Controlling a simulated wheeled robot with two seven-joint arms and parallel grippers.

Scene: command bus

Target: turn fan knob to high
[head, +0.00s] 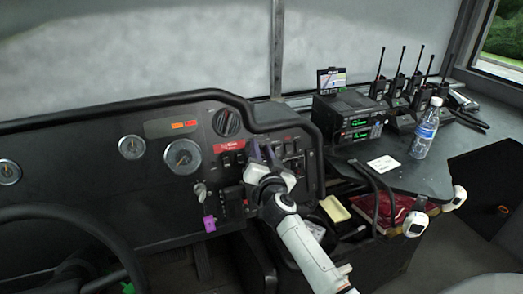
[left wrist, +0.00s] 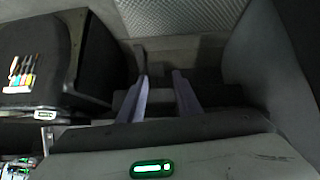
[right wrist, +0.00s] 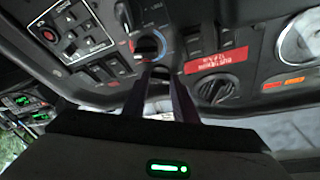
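My right gripper (head: 262,150) is in front of the dashboard's right-hand switch panel, its two fingers apart. In the right wrist view, the fingers (right wrist: 161,78) point at a round dial (right wrist: 148,46) with red and blue marks, at or just beyond the tips. I cannot tell whether they touch it. A larger black knob (right wrist: 217,88) sits to the right, beside a red label; it also shows in the head view (head: 227,122), above and left of the gripper. Which knob is the fan's is not readable. My left gripper (left wrist: 160,80) is open and empty, low near the floor.
Rocker switches and a small panel with a red button (right wrist: 50,36) surround the dial. Gauges (head: 183,156) and a steering wheel (head: 75,215) are at left. Radios (head: 349,115) and a water bottle (head: 425,130) stand on the right-hand counter (head: 430,180).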

